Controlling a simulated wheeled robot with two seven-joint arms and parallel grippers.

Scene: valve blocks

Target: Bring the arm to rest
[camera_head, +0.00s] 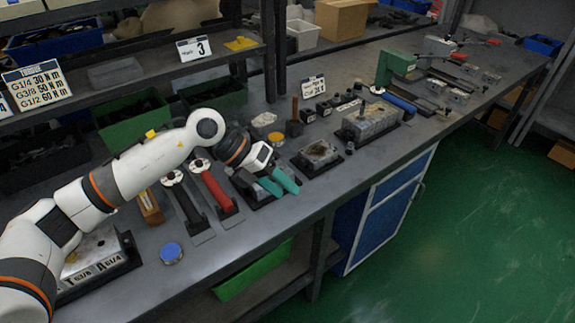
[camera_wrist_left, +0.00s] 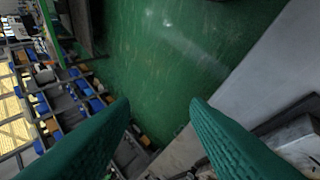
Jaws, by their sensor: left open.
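My left arm comes in from the left in the head view and reaches over the workbench. My left gripper (camera_head: 278,184) has green fingers and sits above the bench near its front edge, beside a small metal block on a dark plate (camera_head: 318,155). In the left wrist view the two green fingers (camera_wrist_left: 160,135) are wide apart with nothing between them. Behind them show the green floor and a grey bench surface. My right gripper is not in view.
Left of the gripper lie a red-handled tool (camera_head: 218,190), a blue-lidded round tin (camera_head: 171,253) and a lettered valve block (camera_head: 95,256). A larger metal block (camera_head: 370,122) stands to the right. Green floor (camera_head: 450,230) lies open in front of the bench.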

